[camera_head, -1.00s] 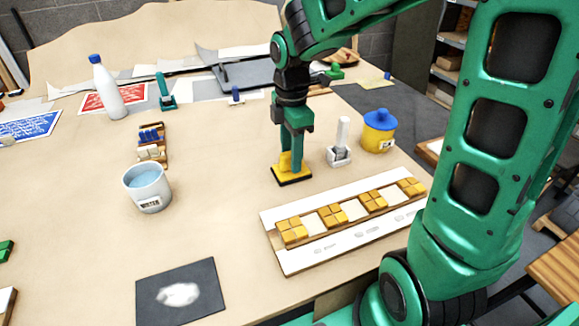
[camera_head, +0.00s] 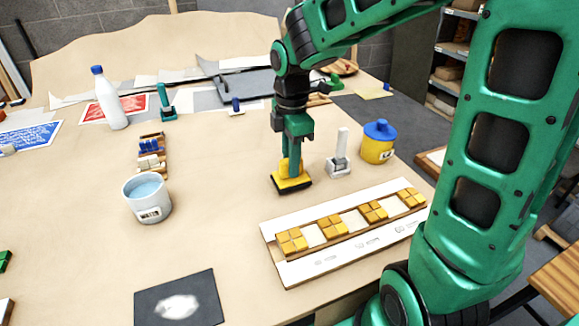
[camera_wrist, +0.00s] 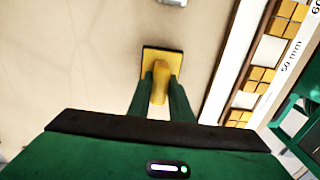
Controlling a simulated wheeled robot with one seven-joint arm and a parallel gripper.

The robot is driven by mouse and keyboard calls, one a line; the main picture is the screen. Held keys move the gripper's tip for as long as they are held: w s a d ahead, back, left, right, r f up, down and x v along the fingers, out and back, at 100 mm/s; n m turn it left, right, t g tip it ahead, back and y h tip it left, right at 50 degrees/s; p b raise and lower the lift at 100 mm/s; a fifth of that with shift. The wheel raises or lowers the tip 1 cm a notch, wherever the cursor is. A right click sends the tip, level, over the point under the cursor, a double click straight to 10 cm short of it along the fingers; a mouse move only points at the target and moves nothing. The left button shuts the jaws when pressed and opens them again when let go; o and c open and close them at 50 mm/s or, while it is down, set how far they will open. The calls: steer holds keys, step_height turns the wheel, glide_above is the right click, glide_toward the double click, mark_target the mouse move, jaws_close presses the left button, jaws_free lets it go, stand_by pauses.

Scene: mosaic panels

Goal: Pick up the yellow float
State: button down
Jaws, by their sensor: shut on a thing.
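The yellow float (camera_head: 292,183) has a yellow handle and plate with a dark base. It is at the middle of the table in the head view, upright. My gripper (camera_head: 292,160) points down over it and is shut on its handle. In the wrist view the float (camera_wrist: 161,62) sits between the two green fingers of my gripper (camera_wrist: 160,88), which partly hide the handle. I cannot tell whether the float's base touches the table.
A white-handled tool (camera_head: 339,160) and a yellow pot with a blue lid (camera_head: 378,143) stand just right of the float. A white board with yellow tiles (camera_head: 290,270) lies in front. A bucket (camera_head: 148,199) stands left. Table between bucket and float is clear.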

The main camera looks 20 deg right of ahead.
step_height(320, 180, up, 3)
steer(key=shift+r, duration=0.1)
steer(key=s+a+r, duration=0.6)
steer(key=a, duration=0.4)
steer(key=shift+r, duration=0.3)
